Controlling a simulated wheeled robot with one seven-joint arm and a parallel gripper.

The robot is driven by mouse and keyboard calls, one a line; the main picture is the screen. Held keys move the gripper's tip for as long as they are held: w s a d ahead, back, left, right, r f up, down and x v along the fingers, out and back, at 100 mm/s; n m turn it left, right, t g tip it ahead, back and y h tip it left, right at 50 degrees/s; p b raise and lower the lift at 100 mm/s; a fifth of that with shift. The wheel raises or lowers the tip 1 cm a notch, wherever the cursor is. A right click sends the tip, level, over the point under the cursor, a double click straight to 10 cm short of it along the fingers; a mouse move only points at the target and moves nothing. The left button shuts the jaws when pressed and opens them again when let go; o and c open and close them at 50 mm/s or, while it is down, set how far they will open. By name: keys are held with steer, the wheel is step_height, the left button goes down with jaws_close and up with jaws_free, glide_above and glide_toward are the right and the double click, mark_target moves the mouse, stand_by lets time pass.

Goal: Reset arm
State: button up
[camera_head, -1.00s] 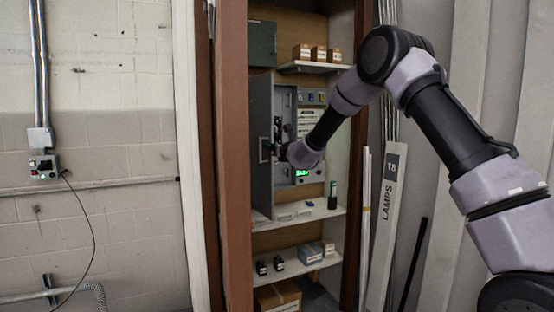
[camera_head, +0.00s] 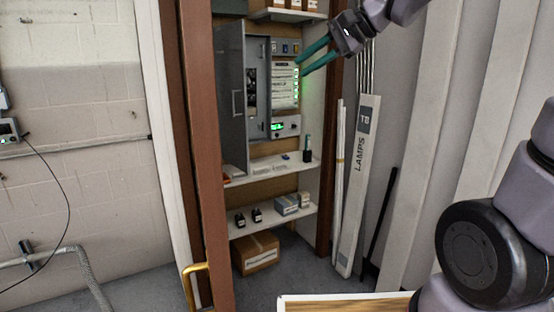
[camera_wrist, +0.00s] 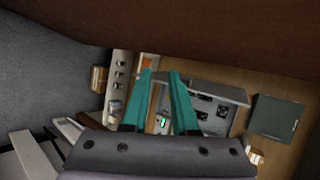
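My gripper (camera_head: 300,67) has two teal fingers standing apart with nothing between them. It is at the upper right of the closet opening in the head view, in front of the right side wall. In the wrist view its fingertips (camera_wrist: 161,72) are also apart and empty. The grey electrical box (camera_head: 257,48) is on the closet's back wall, its door (camera_head: 232,110) swung open to the left. Beside it are a white labelled panel (camera_head: 284,84) with green lights along its right edge and a unit with a lit green display (camera_head: 278,127).
The brown closet door frame (camera_head: 199,150) stands left of the opening. Shelves (camera_head: 272,222) hold small boxes and black items; a cardboard box (camera_head: 256,252) is on the floor. A long LAMPS carton (camera_head: 357,190) leans at the right. A wooden-topped surface (camera_head: 345,303) shows at the bottom.

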steer(key=s+d+f+n+h, duration=0.2)
steer(key=s+d+f+h, duration=0.1)
steer(key=s+d, duration=0.4)
steer(key=s+d+f+n+t+h, duration=0.1)
steer(key=s+d+f+h, duration=0.3)
steer(key=s+d, duration=0.3)
steer(key=d, duration=0.3)
steer(key=shift+d+n+h, duration=0.3)
steer(key=shift+n+h, duration=0.1)
steer(key=shift+w, duration=0.1)
